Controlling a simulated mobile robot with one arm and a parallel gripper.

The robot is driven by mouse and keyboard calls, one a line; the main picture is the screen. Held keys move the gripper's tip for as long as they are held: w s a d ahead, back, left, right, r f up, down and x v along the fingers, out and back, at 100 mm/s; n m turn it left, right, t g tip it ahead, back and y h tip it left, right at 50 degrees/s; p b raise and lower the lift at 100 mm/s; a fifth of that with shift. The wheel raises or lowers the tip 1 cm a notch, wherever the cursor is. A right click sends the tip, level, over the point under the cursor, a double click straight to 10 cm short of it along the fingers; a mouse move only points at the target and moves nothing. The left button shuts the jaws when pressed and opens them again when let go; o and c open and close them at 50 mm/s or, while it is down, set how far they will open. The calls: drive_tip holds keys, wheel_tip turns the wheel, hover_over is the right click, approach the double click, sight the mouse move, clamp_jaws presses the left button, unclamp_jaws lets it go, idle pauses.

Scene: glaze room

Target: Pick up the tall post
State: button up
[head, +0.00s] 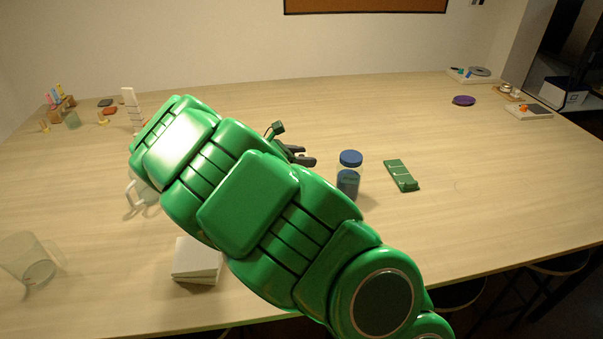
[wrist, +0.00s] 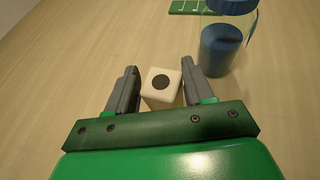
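A cream square block (wrist: 162,82) with a dark round dot on its top shows in the wrist view; it looks like the top of the tall post, but its height cannot be seen. It stands between the two grey fingers of my gripper (wrist: 160,72), which are spread on either side with thin gaps at most. I cannot tell whether either finger touches it. In the head view my gripper (head: 305,155) shows only partly behind my green arm, and the block is hidden there.
A blue-lidded jar (head: 349,180) stands close to the right of my gripper, with a green notched piece (head: 401,175) beyond it. The table's right half is mostly clear.

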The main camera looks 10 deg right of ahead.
clamp_jaws()
drive_tip(key=shift+r, duration=0.3)
drive_tip(key=r, duration=0.3)
drive_tip(key=shift+s, duration=0.25)
drive_tip(key=s+r, duration=0.9)
drive_tip(key=s, duration=0.4)
drive_tip(key=shift+s+d+r, duration=0.15)
drive_tip(key=shift+s+r, duration=0.05)
drive_tip(key=shift+s, duration=0.05)
